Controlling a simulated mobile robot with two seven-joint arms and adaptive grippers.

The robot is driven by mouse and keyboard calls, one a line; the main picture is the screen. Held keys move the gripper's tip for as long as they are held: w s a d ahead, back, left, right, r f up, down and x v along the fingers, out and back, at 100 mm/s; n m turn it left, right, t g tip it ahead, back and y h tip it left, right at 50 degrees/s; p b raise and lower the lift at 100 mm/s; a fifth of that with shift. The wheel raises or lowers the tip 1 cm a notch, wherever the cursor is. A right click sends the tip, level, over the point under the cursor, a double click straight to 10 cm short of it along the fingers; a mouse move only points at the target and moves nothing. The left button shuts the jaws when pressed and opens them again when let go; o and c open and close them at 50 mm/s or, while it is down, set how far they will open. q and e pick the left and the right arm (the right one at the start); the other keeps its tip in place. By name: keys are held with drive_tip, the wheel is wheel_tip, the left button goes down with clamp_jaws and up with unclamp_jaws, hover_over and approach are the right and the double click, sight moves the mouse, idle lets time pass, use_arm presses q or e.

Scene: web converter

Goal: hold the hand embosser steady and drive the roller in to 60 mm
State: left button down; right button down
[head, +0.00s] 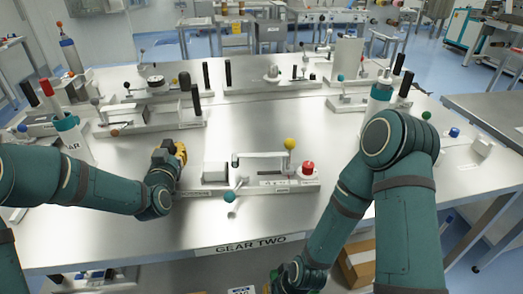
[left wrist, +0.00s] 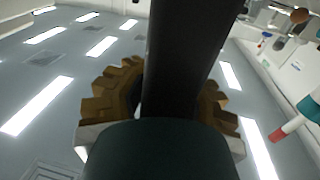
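The hand embosser appears to be the long pale fixture (head: 265,187) at the front middle of the table. It carries a grey block (head: 215,171), a lever with a yellow ball (head: 290,144), a red knob (head: 308,168) and a teal ball (head: 229,196) at its front. I cannot tell which part is the roller. My left gripper (head: 174,156) is at the fixture's left end. In the left wrist view its yellow-brown fingers close on both sides of a black upright handle (left wrist: 180,60). My right gripper (head: 286,277) hangs low at the bottom edge, partly cut off.
Similar fixtures stand behind, including one with a black post (head: 196,100). Teal-and-white bottles (head: 381,95) stand at the sides. Bare steel shows left of the fixture. A cardboard box (head: 357,265) lies below.

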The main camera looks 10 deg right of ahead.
idle(0.3)
use_arm(q)
drive_tip(key=shift+r, duration=0.1)
drive_tip(key=shift+s+f+b, duration=0.15)
drive_tip(key=shift+f+b, duration=0.35)
drive_tip(key=shift+f, duration=0.1)
idle(0.4)
drive_tip(key=shift+f, duration=0.2)
idle(0.7)
drive_tip(key=shift+r, duration=0.3)
idle(0.5)
